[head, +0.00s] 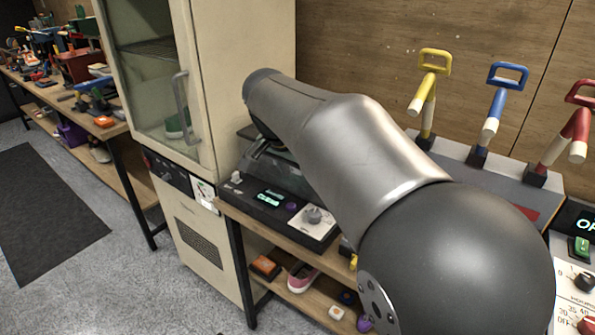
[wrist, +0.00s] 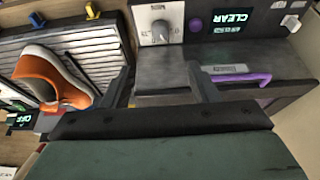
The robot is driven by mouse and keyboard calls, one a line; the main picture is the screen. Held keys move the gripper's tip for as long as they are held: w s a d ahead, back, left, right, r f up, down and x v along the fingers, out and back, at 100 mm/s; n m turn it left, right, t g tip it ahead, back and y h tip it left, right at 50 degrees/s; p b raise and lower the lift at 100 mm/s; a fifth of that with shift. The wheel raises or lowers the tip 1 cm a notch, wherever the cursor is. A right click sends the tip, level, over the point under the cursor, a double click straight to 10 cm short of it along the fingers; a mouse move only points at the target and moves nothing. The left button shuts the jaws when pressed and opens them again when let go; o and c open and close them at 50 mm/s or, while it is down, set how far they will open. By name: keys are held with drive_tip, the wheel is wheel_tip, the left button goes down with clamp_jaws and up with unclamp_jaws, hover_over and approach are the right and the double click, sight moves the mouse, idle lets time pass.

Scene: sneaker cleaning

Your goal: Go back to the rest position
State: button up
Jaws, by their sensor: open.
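My gripper (wrist: 162,82) shows in the wrist view with its two dark fingers apart and nothing visible between them. It is in front of a grey machine (wrist: 205,68) with a knob, a lit display reading CLEAR and a purple handle (wrist: 252,79). In the head view my grey arm reaches across the middle, and the gripper is not visible there. An orange and white sneaker (wrist: 52,76) lies on a ribbed grey surface (wrist: 92,45) to the left of the fingers in the wrist view.
A beige cabinet (head: 245,50) with a glass door stands left of my arm. A control panel (head: 268,200) sits on the bench beside it. Yellow (head: 429,85), blue (head: 497,110) and red (head: 568,135) levers stand at the right. A shelf below holds a sneaker (head: 301,277).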

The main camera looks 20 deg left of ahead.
drive_tip(key=shift+d, duration=0.1)
idle(0.3)
drive_tip(key=s+d+f+n+g+p, duration=0.1)
drive_tip(key=s+d+f, duration=0.15)
drive_tip(key=d, duration=0.85)
drive_tip(key=s+d+f+n+g, duration=0.1)
drive_tip(key=s+d+f+g, duration=0.15)
drive_tip(key=d, duration=0.85)
drive_tip(key=s+d+f, duration=0.3)
drive_tip(key=s+d, duration=0.3)
drive_tip(key=s, duration=0.2)
drive_tip(key=s+d+f+n+y+p, duration=0.1)
drive_tip(key=s+d+f, duration=0.3)
drive_tip(key=s, duration=0.5)
drive_tip(key=shift+d+n, duration=0.3)
drive_tip(key=shift+d, duration=0.8)
